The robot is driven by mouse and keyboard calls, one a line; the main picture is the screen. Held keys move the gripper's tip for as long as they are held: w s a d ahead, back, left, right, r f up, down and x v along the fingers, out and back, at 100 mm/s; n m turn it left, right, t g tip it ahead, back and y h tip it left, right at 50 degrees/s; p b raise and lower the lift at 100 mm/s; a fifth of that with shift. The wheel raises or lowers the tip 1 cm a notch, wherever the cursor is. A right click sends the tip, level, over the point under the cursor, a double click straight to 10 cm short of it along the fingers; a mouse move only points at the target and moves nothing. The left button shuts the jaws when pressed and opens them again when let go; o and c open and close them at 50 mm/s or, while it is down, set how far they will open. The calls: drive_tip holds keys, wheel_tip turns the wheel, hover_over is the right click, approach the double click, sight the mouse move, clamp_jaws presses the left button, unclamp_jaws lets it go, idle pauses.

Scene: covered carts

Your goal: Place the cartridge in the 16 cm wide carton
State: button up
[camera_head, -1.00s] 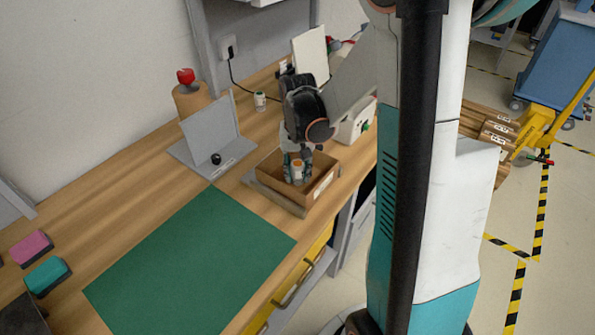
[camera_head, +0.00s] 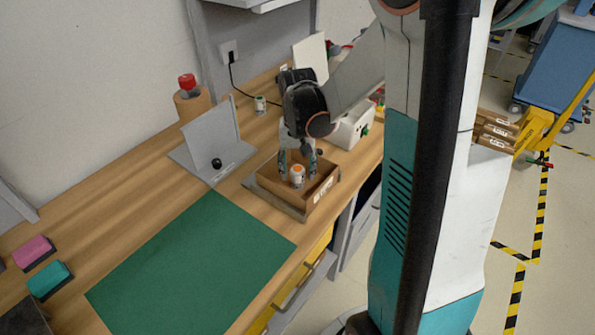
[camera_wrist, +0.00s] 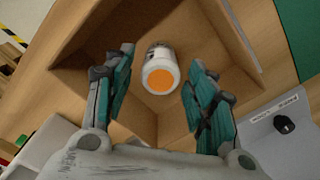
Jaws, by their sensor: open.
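The cartridge (camera_head: 297,175) is a small white cylinder with an orange top. It is inside the open brown carton (camera_head: 322,192), and the wrist view shows its orange end (camera_wrist: 160,80) facing the camera. My gripper (camera_head: 297,170) is open above and partly within the carton. In the wrist view its two teal-padded fingers (camera_wrist: 160,98) stand apart on either side of the cartridge, with gaps between. The carton wall also shows in the wrist view (camera_wrist: 100,30). Whether the cartridge rests flat on the carton floor is hard to tell.
The carton sits on a grey plate (camera_head: 268,200) near the bench's front edge. A grey upright panel stand (camera_head: 212,140) with a black knob is to its left. A white box (camera_head: 352,130) and a small white jar (camera_head: 260,104) stand behind. A green mat (camera_head: 190,262) lies clear in front.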

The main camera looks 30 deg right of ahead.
sight(297, 168)
wheel_tip(297, 168, up, 9)
drive_tip(key=p, duration=0.2)
drive_tip(key=shift+r+p, duration=0.2)
drive_tip(key=shift+p, duration=0.15)
idle(0.9)
